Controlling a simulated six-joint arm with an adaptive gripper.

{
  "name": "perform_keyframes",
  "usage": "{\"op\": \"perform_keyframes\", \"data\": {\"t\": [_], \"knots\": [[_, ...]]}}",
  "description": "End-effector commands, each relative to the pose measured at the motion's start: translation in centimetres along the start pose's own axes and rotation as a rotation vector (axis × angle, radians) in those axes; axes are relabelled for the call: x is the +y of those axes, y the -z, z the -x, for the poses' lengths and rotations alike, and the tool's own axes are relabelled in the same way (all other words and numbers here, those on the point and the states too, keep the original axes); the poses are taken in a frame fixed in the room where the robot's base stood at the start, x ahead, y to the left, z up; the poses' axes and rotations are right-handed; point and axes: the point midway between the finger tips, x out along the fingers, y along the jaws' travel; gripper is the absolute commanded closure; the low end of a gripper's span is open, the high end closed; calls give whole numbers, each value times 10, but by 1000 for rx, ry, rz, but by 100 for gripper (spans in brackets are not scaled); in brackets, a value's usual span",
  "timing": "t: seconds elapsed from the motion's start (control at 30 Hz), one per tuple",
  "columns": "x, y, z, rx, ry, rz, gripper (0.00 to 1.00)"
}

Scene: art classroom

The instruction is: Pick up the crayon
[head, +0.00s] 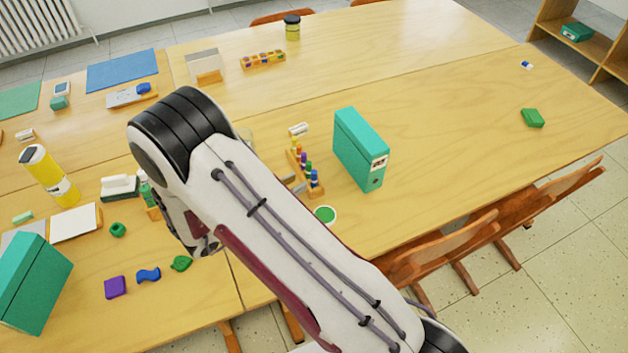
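I cannot pick out a crayon with certainty in the head view; it may be hidden behind my arm or too small to tell. My arm crosses the middle of the view. My gripper (205,246) shows only in part below the arm's bend, over the near left part of the tables. Its fingers are mostly hidden, so I cannot see whether it is open or holds anything. A wooden rack (314,190) with several coloured upright pieces stands just right of my arm; I cannot tell what the pieces are.
Teal binders stand at right of centre (355,147) and front left (32,285). A yellow bottle (48,175), a green lump (181,263), a blue piece (148,275) and a purple block (115,287) lie left of my gripper. The tabletop's right part (450,130) is mostly clear.

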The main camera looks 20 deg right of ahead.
Motion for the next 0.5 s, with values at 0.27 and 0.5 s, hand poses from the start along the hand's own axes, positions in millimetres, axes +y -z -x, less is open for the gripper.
{"op": "perform_keyframes", "data": {"t": [0.27,0.5], "knots": [[0,0,-11,-1,0,0,80],[0,0,-11,-1,0,0,80]]}}
